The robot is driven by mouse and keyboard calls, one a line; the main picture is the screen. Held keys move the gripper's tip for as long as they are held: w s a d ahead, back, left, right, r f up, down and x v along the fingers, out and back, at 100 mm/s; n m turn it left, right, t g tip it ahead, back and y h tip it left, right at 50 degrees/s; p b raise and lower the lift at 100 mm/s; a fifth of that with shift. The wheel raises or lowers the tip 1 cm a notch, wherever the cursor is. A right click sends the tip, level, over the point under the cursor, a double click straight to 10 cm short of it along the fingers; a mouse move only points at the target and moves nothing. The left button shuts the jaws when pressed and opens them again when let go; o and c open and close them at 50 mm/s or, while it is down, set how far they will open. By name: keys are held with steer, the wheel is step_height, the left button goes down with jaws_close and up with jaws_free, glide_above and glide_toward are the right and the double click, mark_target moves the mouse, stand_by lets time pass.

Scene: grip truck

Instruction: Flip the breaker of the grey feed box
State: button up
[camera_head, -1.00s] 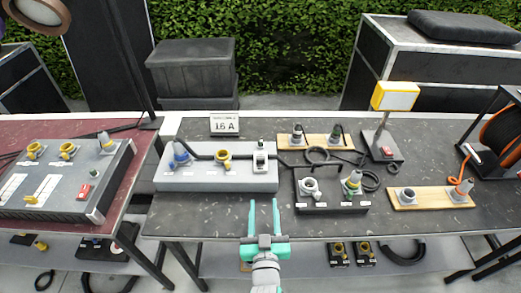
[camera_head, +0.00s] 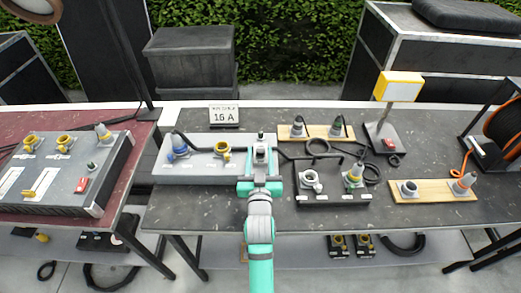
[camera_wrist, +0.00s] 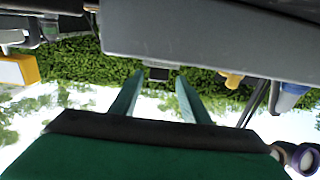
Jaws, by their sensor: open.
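The grey feed box (camera_head: 213,172) stands on the dark table and carries a blue plug (camera_head: 179,145), a yellow socket (camera_head: 222,149) and a breaker (camera_head: 261,140) at its right end. My gripper (camera_head: 260,154) is open over the right end of the box, its fingers pointing away from me on either side of the breaker. The upside-down wrist view shows the box (camera_wrist: 215,40) along the top and the dark breaker lever (camera_wrist: 158,74) between the spread fingertips. Whether either finger touches it, I cannot tell.
A black box (camera_head: 330,198) with a white socket and a yellow-and-green plug stands close on the right. A larger box (camera_head: 70,180) with a red switch is on the maroon table at left. A "16 A" sign (camera_head: 223,115) stands behind the grey box.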

steer(key=shift+w+d, duration=0.2)
steer(key=shift+w, duration=1)
steer(key=c, duration=1.1)
steer(key=shift+o, duration=0.2)
steer(key=shift+d+r, duration=0.1)
steer(key=shift+w+r+g, duration=0.1)
steer(key=shift+w+g, duration=0.15)
steer(key=shift+g, duration=0.4)
steer(key=shift+w+r+g, duration=0.1)
steer(key=shift+w+g, duration=0.15)
steer(key=shift+g, duration=0.4)
steer(key=shift+w+f+g, duration=0.1)
steer(key=shift+w+g, duration=0.15)
steer(key=shift+g, duration=0.5)
steer(key=shift+w+g, duration=0.25)
steer(key=shift+g, duration=0.5)
